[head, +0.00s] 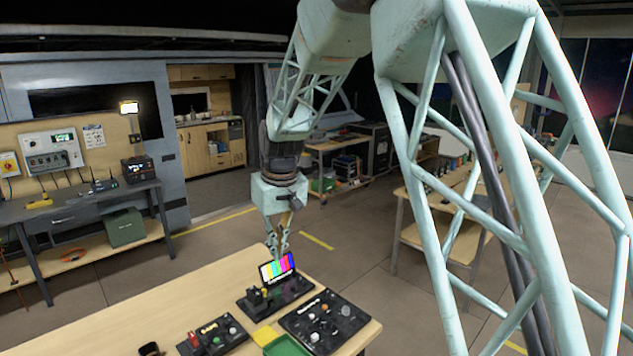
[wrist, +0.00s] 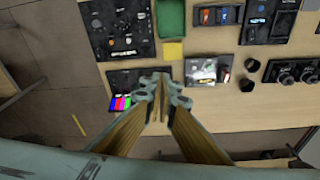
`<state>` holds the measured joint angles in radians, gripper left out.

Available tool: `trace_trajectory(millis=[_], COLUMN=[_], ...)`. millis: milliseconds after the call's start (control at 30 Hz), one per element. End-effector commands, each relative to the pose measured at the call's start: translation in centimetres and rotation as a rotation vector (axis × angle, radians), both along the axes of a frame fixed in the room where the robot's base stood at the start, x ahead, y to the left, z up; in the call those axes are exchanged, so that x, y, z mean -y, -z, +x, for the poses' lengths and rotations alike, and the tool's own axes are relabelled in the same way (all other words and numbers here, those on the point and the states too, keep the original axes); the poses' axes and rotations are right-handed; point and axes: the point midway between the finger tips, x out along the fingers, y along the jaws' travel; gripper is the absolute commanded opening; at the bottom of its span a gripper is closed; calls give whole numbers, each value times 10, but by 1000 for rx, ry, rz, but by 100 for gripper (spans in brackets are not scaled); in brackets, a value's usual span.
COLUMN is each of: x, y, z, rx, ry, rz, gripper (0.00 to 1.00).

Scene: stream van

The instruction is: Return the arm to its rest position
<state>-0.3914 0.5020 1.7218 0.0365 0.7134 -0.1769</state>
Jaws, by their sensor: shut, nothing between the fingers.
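My gripper (head: 277,240) points down above the far end of the wooden table, just behind a small screen with colour bars (head: 277,268). In the wrist view my gripper (wrist: 162,82) has its fingertips together, with nothing between them. The colour-bar screen also shows in the wrist view (wrist: 122,102), to the left of the fingers and partly hidden by them. My arm hangs down from above in the head view, with its lattice links across the middle and right.
The wooden table (head: 130,320) carries a black knob panel (head: 330,318), a green tray (head: 286,347), a yellow pad (head: 264,335) and a switch panel (head: 216,335). A workbench (head: 80,215) stands at left, shelving (head: 450,240) at right. Open floor (head: 345,275) lies behind the table.

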Motion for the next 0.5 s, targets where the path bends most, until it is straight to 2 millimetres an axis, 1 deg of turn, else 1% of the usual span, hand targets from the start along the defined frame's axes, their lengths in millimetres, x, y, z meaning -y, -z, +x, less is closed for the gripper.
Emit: trace_trajectory(millis=[100, 500], x=[18, 74], y=[-14, -57], z=[-12, -57], rx=[6, 21], ry=[20, 84], rz=[2, 9], gripper=[0, 0])
